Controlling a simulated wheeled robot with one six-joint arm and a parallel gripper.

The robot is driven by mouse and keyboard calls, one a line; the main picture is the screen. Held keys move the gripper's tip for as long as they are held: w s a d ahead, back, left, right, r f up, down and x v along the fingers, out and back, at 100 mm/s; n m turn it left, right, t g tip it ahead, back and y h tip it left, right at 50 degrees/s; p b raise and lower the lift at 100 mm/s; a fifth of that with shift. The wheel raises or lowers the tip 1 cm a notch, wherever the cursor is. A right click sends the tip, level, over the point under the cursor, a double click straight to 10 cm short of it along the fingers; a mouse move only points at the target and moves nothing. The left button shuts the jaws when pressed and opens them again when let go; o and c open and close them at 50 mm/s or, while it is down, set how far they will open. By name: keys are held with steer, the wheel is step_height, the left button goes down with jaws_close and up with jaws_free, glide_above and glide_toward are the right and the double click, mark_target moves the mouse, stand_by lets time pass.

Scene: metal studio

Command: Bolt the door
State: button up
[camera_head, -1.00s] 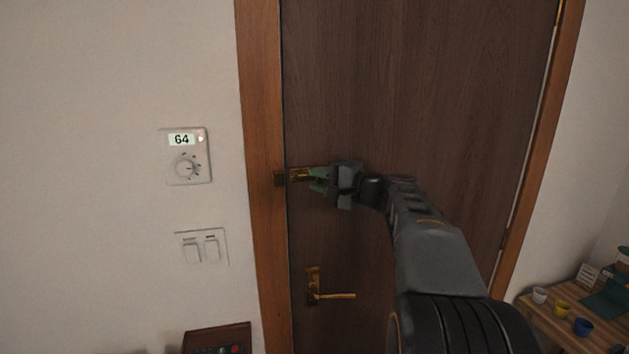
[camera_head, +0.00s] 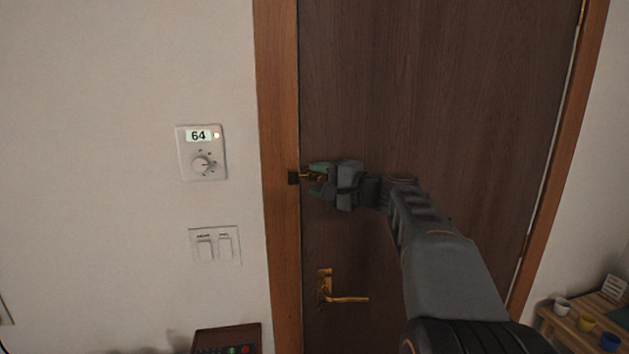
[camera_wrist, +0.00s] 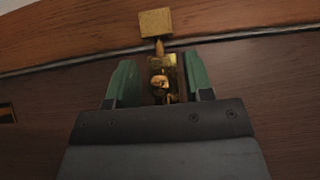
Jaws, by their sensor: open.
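The brown wooden door (camera_head: 430,90) stands closed in its orange-brown frame (camera_head: 278,120). A brass bolt (camera_wrist: 160,80) is fixed at the door's left edge, and its knob shows between my fingers in the wrist view. The bolt's rod points toward a brass keeper (camera_wrist: 155,23) on the frame, which also shows in the head view (camera_head: 293,177). Whether the rod's tip is inside the keeper is hard to tell. My gripper (camera_head: 319,180) is open, with one green finger on each side of the bolt; it also shows in the wrist view (camera_wrist: 161,84). Contact with the knob is not clear.
A brass lever handle (camera_head: 345,299) sits lower on the door. A thermostat (camera_head: 202,153) reading 64 and a switch plate (camera_head: 215,246) are on the left wall. A wooden table (camera_head: 570,335) with several small cups stands at the lower right.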

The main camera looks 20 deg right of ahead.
steer(key=shift+s, duration=0.1)
steer(key=b+v, duration=0.3)
steer(key=v, duration=1)
steer(key=shift+s+d, duration=0.2)
steer(key=shift+s, duration=0.1)
